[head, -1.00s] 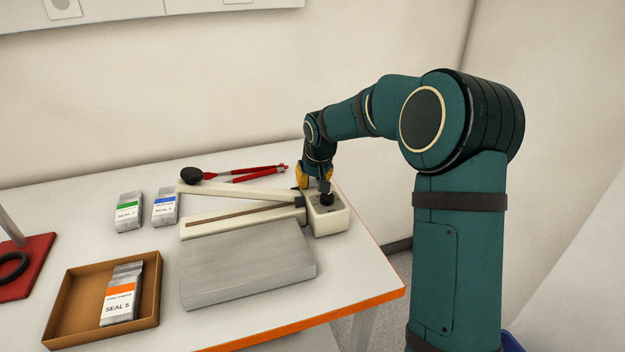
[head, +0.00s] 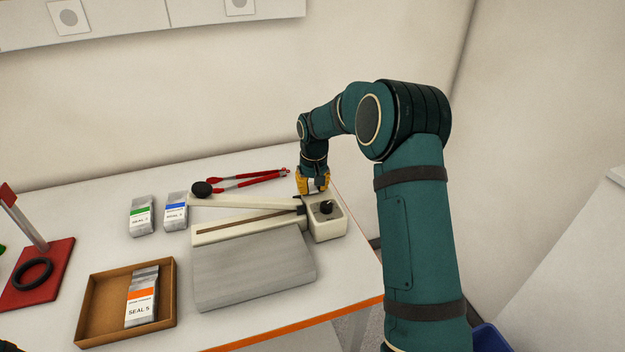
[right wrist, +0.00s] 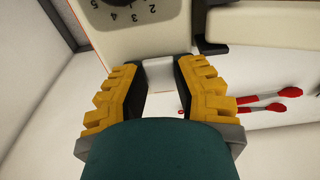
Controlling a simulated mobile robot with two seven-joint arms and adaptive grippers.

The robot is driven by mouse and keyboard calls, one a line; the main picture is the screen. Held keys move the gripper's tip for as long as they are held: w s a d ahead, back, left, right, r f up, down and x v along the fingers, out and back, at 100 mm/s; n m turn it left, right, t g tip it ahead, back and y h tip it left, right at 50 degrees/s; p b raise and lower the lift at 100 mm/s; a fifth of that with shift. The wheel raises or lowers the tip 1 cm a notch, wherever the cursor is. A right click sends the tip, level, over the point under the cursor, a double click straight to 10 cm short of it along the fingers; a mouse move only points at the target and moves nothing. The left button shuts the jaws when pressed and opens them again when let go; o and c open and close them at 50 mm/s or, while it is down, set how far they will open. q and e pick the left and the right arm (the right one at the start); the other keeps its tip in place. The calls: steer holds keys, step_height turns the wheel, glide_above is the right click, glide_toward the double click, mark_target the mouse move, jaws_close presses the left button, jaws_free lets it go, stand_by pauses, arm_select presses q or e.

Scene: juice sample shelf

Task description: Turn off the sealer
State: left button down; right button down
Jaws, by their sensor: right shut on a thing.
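The sealer is a long cream bar device with a cream control box (head: 329,228) at its right end. A black knob (head: 326,207) sits on top of the box, and its numbered dial (right wrist: 122,8) shows at the top of the right wrist view. My right gripper (head: 313,186), with yellow fingers, is at the back of the box, behind the knob. In the right wrist view its fingers (right wrist: 160,78) are closed on a small white part (right wrist: 158,73) at the box's edge. A dark sliver at the head view's lower left corner may be my left gripper.
A grey plate (head: 255,270) lies in front of the sealer. Red-handled tongs (head: 250,181) lie behind it. Two pouches (head: 141,216) (head: 175,211) stand to the left. A brown tray (head: 99,310) holds an orange-labelled pouch (head: 141,298). A red stand (head: 48,270) is at far left.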

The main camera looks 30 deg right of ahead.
mark_target(314, 191)
steer(key=shift+s+f, duration=0.1)
steer(key=shift+f, duration=0.1)
steer(key=c, duration=0.7)
jaws_free()
steer(key=shift+o, duration=0.2)
steer(key=shift+r, duration=0.1)
steer(key=shift+r, duration=0.55)
step_height(314, 191, up, 11)
steer(key=shift+s+a, duration=0.15)
steer(key=shift+s, duration=0.3)
steer(key=shift+f, duration=0.15)
